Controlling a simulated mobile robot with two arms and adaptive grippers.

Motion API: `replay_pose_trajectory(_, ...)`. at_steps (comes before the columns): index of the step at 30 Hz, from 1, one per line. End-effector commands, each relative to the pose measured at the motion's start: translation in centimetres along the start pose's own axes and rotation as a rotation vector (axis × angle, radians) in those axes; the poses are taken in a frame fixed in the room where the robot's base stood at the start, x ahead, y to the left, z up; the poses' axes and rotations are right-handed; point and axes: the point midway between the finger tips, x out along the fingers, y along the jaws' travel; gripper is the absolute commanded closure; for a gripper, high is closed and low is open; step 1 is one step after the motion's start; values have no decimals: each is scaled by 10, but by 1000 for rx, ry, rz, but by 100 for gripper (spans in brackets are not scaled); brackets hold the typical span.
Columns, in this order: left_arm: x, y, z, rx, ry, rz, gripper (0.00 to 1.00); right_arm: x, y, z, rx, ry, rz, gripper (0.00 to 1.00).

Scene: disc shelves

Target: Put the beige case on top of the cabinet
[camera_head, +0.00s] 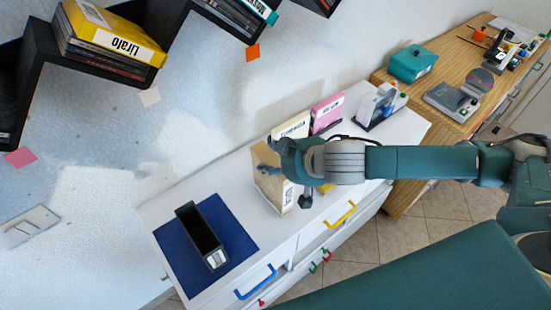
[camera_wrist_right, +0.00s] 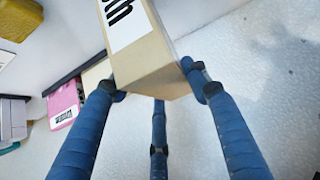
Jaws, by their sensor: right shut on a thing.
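My right gripper (camera_head: 280,163) reaches in from the right in the head view and is shut on a beige case (camera_head: 267,186). The case stands roughly upright over the white cabinet top (camera_head: 237,197); I cannot tell whether it touches the surface. In the right wrist view the blue fingers (camera_wrist_right: 155,88) hold the beige case (camera_wrist_right: 150,60) by its sides, with a third finger below it. Its white label with black letters is partly cut off. My gripper hides part of the case in the head view. My left gripper is not in view.
A black open box (camera_head: 201,238) stands on a blue mat (camera_head: 172,250) at the cabinet's left. A pale case (camera_head: 291,127), a pink case (camera_head: 327,112) and a white-grey device (camera_head: 379,107) stand along the back. Black wall shelves (camera_head: 45,68) hold discs above. A wooden table (camera_head: 446,65) adjoins at right.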

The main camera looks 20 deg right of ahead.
Motion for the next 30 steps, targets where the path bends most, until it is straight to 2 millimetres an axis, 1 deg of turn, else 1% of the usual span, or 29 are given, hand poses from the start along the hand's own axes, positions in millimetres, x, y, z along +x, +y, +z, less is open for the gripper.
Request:
replay_pose_trajectory(5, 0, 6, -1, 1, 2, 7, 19, 0, 0, -2, 0, 4, -1, 100)
replay_pose_trajectory(10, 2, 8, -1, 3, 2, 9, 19, 3, -1, 2, 0, 3, -2, 100)
replay_pose_trajectory(11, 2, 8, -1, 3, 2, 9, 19, 2, 0, 2, 0, 1, -1, 48)
replay_pose_trajectory(12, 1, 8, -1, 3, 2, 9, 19, 2, 0, 2, 0, 1, -1, 40)
replay_pose_trajectory(13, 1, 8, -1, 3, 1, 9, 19, 2, 0, 2, 0, 1, -1, 35)
replay_pose_trajectory(21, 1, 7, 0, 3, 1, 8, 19, 2, 0, 1, 0, 1, -1, 35)
replay_pose_trajectory(24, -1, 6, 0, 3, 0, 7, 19, -2, 0, -2, 0, 2, 0, 35)
replay_pose_trajectory(25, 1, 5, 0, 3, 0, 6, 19, -3, 0, -1, 1, 1, 0, 35)
replay_pose_trajectory(28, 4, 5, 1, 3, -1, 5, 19, -16, 0, 0, 1, 3, -2, 35)
replay_pose_trajectory(30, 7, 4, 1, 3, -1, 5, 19, -30, 0, 0, 0, 2, -1, 35)
